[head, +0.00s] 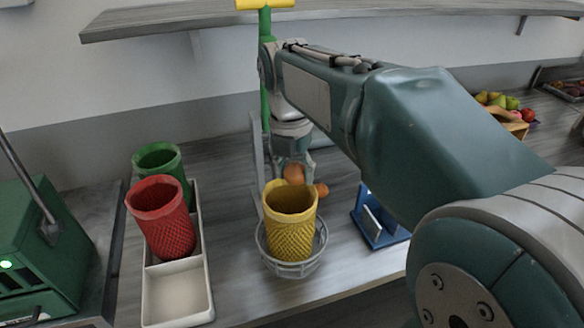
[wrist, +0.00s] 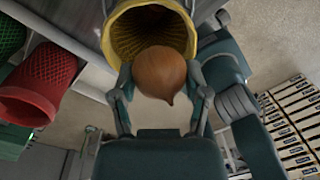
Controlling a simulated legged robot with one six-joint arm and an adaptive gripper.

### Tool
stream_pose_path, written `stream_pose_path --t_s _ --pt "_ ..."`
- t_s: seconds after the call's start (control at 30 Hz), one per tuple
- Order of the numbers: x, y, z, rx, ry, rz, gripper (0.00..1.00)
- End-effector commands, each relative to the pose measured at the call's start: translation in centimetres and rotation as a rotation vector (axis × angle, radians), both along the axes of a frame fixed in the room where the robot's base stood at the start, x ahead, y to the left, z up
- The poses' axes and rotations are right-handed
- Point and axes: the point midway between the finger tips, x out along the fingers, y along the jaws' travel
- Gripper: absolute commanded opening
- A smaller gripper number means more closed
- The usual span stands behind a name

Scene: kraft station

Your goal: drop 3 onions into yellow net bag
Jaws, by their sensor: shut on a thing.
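The yellow net bag (head: 291,228) stands open and upright in a round wire holder (head: 292,262) on the counter. In the wrist view its open mouth (wrist: 146,22) lies just beyond the fingertips. My gripper (wrist: 160,85) is shut on a brown onion (wrist: 161,71), with one finger on each side. In the head view the held onion (head: 293,173) is just behind and above the bag's rim, and my gripper (head: 300,162) is partly hidden. Another onion (head: 321,189) shows low behind the bag's right side. The bag's bottom is hidden in the head view.
A red net bag (head: 162,218) and a green net bag (head: 158,160) stand in a white tray (head: 178,295) at left. A blue holder (head: 380,222) stands right of the yellow bag. A green machine (head: 35,245) is at far left. Fruit (head: 497,101) lies at back right.

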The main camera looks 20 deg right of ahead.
Motion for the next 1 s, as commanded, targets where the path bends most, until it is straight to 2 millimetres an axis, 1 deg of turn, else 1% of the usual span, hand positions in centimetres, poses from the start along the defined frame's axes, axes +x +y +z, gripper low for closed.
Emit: stream_pose_path --t_s 0.03,0.07,0.1,0.27,0.53,0.63,0.77,1.0 --pt "0.0 -0.1 0.0 0.001 -0.001 -0.002 0.69" --pt "0.0 -0.1 0.0 0.001 -0.001 -0.002 0.83" --pt "0.0 -0.1 0.0 0.001 -0.001 -0.002 1.0" --pt "0.0 0.3 0.0 -0.003 0.0 -0.001 1.0" --pt "0.0 0.3 0.1 -0.003 0.0 -0.001 1.0" --pt "0.1 0.3 0.6 -0.002 -0.001 -0.001 1.0" --pt "0.2 0.3 2.6 -0.001 -0.004 -0.001 1.0" --pt "0.5 0.8 7.5 -0.003 -0.002 -0.001 1.0"
